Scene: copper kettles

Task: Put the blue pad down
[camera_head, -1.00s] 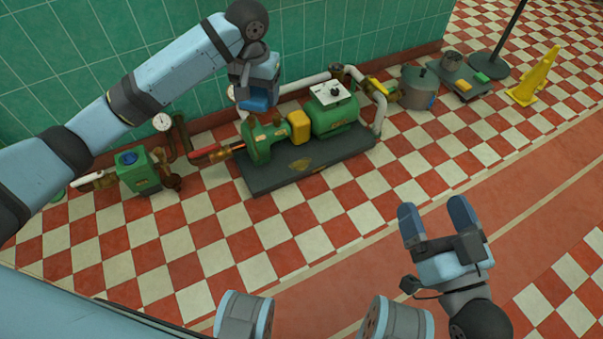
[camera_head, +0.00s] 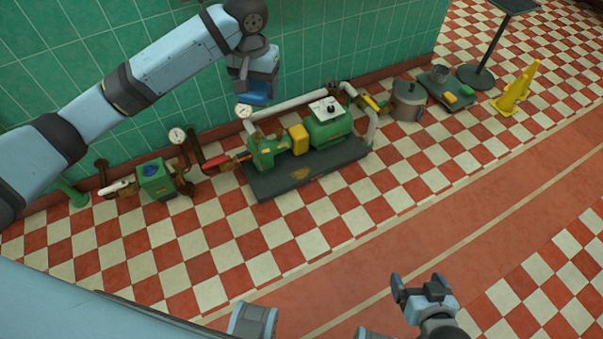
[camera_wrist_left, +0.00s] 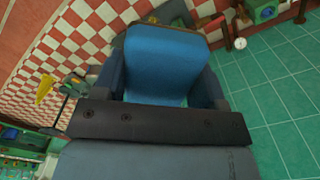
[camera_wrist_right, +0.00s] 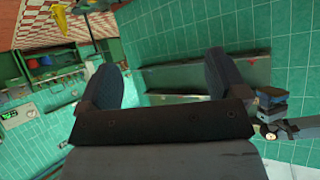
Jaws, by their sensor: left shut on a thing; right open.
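The blue pad (camera_wrist_left: 162,62) fills the space between the two fingers of my left gripper (camera_wrist_left: 160,85) in the left wrist view. In the head view my left gripper (camera_head: 254,88) is high in front of the green tiled wall, pointing down. The blue pad (camera_head: 258,99) shows only as a small blue patch at its tips, above the pump unit in the picture. How far it is above any surface I cannot tell. My right gripper (camera_head: 420,286) is open and empty at the lower right. Its spread fingers also show in the right wrist view (camera_wrist_right: 160,80).
A green pump (camera_head: 325,125) stands on a dark base (camera_head: 270,186) by the wall. A smaller green unit (camera_head: 156,180) is to its left. A grey pot (camera_head: 408,101), a tray of parts (camera_head: 436,92) and a yellow cone (camera_head: 514,90) stand right. The checkered floor in front is clear.

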